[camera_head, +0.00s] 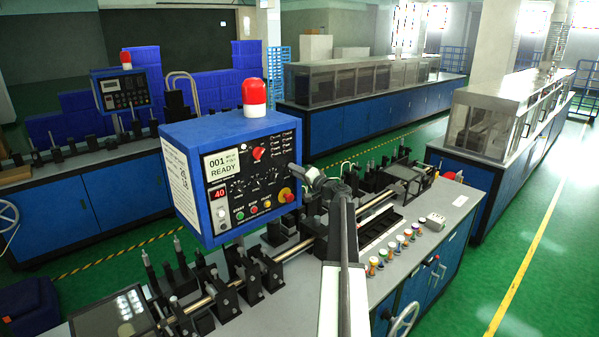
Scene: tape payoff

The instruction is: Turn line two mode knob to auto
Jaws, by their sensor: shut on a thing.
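A blue control box (178,185) with a black front panel stands above the line bench at center left. Its display (221,163) reads 001 and READY. A red knob (258,153) sits on the upper panel, with black dials below it. A red emergency button on a yellow base (286,195) is at the lower right. My gripper (294,172) is at the panel's right side, above the emergency button, and is shut on a small part there. My fingers hide that part, so its pointer position and label cannot be read.
A red and white beacon (254,97) tops the box. The grey bench (455,200) below carries rods, black fixtures and several colored spools (392,246). Another control box (122,90) stands at the back left. Green floor is open at the right.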

